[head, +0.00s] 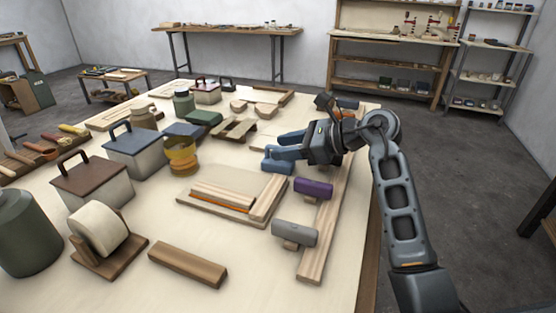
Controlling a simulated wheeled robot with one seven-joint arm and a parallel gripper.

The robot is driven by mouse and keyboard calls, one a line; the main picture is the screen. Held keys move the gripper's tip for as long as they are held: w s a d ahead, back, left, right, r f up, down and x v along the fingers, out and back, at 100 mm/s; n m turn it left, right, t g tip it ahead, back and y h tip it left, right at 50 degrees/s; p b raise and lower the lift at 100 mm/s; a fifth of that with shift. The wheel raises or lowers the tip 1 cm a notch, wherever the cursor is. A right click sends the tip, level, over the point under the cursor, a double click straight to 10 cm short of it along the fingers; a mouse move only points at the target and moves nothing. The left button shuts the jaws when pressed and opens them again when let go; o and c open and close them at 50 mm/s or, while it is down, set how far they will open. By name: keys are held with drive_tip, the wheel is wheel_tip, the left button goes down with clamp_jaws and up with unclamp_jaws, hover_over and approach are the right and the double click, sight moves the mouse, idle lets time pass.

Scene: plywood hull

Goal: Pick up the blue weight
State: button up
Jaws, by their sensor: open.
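The blue weight (277,165) sits on the pale tabletop, just behind the purple block. My gripper (273,147) reaches in from the right, low over the weight. Its blue-grey fingers point left and are spread apart, at or just above the weight's top. The fingers and the weight are close in colour and overlap, so I cannot tell whether they touch. Part of the weight's top is hidden by the near finger.
A purple block (313,187) and a grey block (295,233) stand nearer, beside a long wooden strip (318,249). A framed wooden board (224,213) lies left of them. Yellow rings (181,154) and lidded boxes (133,149) stand further left.

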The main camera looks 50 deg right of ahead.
drive_tip(key=shift+w+a+f, duration=0.15)
drive_tip(key=shift+w, duration=0.2)
clamp_jaws()
idle(0.5)
